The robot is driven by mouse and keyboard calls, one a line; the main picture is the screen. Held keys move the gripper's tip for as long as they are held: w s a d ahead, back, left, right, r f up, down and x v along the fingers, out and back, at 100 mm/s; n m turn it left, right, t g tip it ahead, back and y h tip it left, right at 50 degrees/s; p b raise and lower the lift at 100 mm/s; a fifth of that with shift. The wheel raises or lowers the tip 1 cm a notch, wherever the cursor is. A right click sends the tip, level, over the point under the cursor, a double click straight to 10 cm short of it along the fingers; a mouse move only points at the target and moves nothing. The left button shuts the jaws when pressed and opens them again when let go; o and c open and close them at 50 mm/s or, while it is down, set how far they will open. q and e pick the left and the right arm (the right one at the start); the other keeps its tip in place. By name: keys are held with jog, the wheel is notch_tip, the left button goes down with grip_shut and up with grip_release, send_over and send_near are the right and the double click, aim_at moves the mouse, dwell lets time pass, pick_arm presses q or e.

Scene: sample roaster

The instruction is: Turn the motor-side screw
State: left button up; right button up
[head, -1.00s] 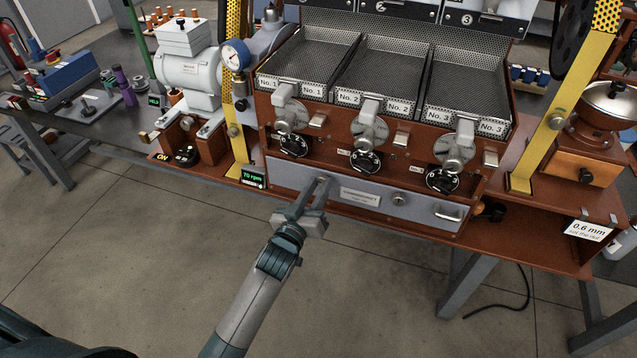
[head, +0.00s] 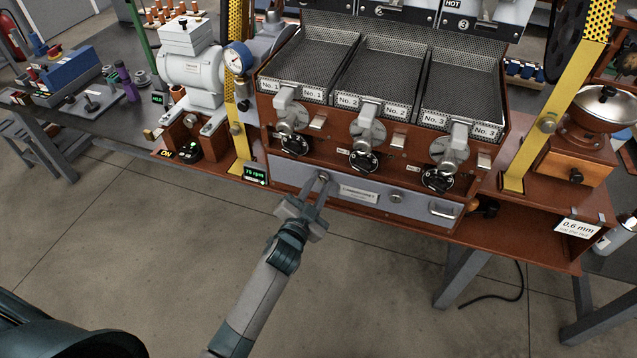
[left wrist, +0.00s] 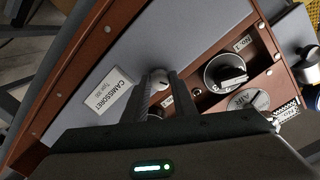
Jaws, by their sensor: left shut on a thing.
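The motor-side screw (head: 323,178) is a round metal head on the grey front panel (head: 290,176), at the left of its label plate (head: 359,193). My left gripper (head: 317,186) reaches up from below, its fingers closed around this screw. In the left wrist view the screw head (left wrist: 159,79) shows between the two fingertips, with a dark slot across its face. A second screw (head: 397,198) sits on the same panel to the right of the label and is untouched. My right gripper is in neither view.
Above the panel are several dark knobs (head: 363,161) and levers under three mesh trays (head: 378,75). The white motor (head: 194,76) stands at the left, near a lit rpm display (head: 254,174). A drawer-like handle (head: 441,211) juts out at the panel's right. Open floor lies in front.

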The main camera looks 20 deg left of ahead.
pick_arm(q)
jog(key=m, duration=0.4)
jog(key=shift+y, duration=0.3)
jog(key=shift+m, duration=0.6)
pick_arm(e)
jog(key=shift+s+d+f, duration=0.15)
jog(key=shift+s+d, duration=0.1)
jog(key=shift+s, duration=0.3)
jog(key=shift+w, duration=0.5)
pick_arm(q)
jog(key=o, duration=1)
jog(key=shift+o, duration=0.2)
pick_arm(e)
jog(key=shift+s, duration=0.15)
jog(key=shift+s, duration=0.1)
